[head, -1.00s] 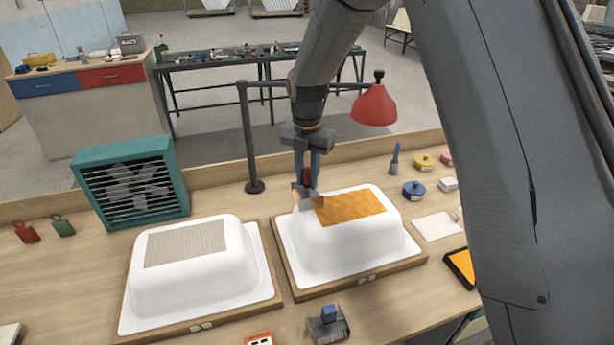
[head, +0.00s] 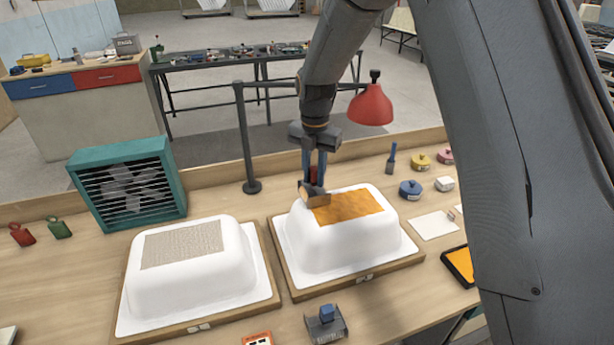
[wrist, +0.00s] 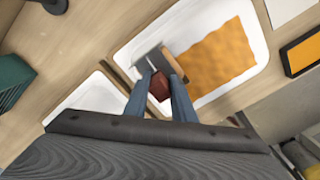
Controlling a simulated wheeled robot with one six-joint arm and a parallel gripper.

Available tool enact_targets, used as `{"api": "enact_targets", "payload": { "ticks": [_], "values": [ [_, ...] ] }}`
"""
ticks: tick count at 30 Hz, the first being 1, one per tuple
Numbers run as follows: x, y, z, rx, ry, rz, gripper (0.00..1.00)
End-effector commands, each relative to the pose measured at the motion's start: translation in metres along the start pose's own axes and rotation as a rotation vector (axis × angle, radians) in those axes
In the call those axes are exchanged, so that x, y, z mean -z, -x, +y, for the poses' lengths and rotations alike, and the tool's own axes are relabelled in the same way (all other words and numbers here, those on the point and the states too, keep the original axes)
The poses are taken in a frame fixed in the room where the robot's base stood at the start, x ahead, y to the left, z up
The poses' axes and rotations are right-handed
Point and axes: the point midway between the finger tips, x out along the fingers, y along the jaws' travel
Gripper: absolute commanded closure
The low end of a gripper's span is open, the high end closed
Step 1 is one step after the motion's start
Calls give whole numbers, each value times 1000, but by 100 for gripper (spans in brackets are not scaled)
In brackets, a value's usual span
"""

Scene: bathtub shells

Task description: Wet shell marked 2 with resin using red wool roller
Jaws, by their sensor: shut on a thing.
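My gripper (head: 314,172) is shut on the red handle of a roller (head: 314,190). The roller has a grey frame and a tan-orange sleeve; in the wrist view it sits just beyond the fingertips (wrist: 160,86). The roller is at the left end of the orange patch (head: 352,206) on top of the right white shell (head: 310,250); it appears to touch the patch. The patch is mottled amber. The left white shell (head: 170,290) carries a dry-looking grey-beige patch (head: 182,246). The shells' front tags are too small to read.
A dark-rimmed tray with orange inside (head: 460,266) lies right of the right shell. A teal fan (head: 128,190) stands at the back left. A red lamp (head: 371,104) hangs on a post behind the shells. Small tins and a blue-handled brush (head: 391,160) lie at the back right.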

Motion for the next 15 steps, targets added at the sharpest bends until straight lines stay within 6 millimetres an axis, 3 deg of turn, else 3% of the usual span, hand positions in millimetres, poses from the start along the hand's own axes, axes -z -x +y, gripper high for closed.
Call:
{"api": "enact_targets", "payload": {
  "ticks": [15],
  "values": [
    [-7, 1, -8, 1, 0, 1, 95]
  ]
}}
